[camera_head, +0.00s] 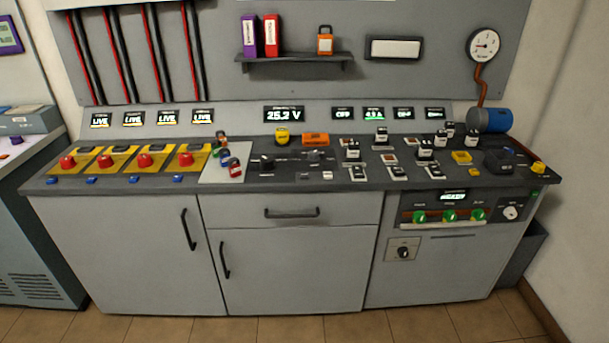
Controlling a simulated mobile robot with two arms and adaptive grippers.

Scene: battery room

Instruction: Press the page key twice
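The console (105,220) stands ahead with its control top facing me. No label reading "page" can be made out. Two small keys sit at the front middle of the top, a grey one (305,175) and a white one (327,175); their markings are too small to read. Above them on the sloped back panel is a lit display (283,114) reading about 25.2 V. A black knob (264,162) is left of the keys. Neither of my grippers is in view.
Red knobs on yellow plates (110,160) line the left of the top, with blue buttons (178,179) in front. Black-and-white switches (398,172) crowd the right. Drawer handles (291,213) stick out in front. The tiled floor (300,330) before the console is clear.

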